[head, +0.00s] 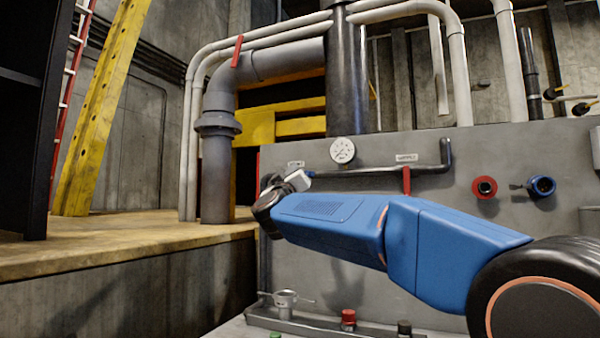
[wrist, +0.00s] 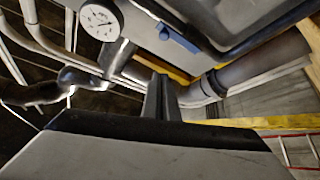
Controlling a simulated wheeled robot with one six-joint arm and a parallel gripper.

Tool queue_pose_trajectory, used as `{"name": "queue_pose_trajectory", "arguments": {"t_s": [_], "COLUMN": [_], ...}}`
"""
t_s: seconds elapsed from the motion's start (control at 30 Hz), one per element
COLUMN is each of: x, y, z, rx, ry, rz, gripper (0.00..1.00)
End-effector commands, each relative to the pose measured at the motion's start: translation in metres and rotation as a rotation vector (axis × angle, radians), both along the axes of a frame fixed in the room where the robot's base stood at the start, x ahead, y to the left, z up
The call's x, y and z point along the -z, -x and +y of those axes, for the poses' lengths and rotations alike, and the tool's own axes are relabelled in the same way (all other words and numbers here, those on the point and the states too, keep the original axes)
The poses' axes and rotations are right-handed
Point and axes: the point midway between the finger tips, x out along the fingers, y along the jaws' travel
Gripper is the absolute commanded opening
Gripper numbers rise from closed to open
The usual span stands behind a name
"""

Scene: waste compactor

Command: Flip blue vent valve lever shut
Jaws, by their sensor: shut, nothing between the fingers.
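The blue lever (wrist: 178,39) shows in the wrist view, above and a little right of my gripper (wrist: 160,92), with a gap between them in the picture. It looks like a short flat bar beside the grey panel. Only a small blue bit of it (head: 311,174) shows in the head view, right beside my gripper (head: 298,181); my wrist hides the rest. My gripper's dark fingers are together and hold nothing. I cannot tell whether they touch the lever.
A round gauge (head: 343,150) sits above the panel pipe. A red lever (head: 407,181) hangs farther right, followed by a red fitting (head: 484,187) and a blue fitting (head: 541,187). A ledge with a metal cup (head: 286,302) lies below. A thick grey pipe (head: 216,170) stands at left.

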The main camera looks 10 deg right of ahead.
Motion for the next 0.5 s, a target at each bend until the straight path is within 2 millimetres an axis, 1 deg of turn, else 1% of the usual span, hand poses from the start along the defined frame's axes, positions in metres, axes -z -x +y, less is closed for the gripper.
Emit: {"name": "queue_pose_trajectory", "arguments": {"t_s": [0.17, 0.4, 0.5], "x": [-0.008, -0.026, -0.032], "y": [-0.015, -0.047, -0.057], "z": [-0.005, -0.017, -0.021], "rx": [0.0, 0.0, 0.0], "ry": [-0.001, -0.001, 0.0], "rz": [0.001, 0.001, 0.0], "gripper": [0.0, 0.0, 0.0]}}
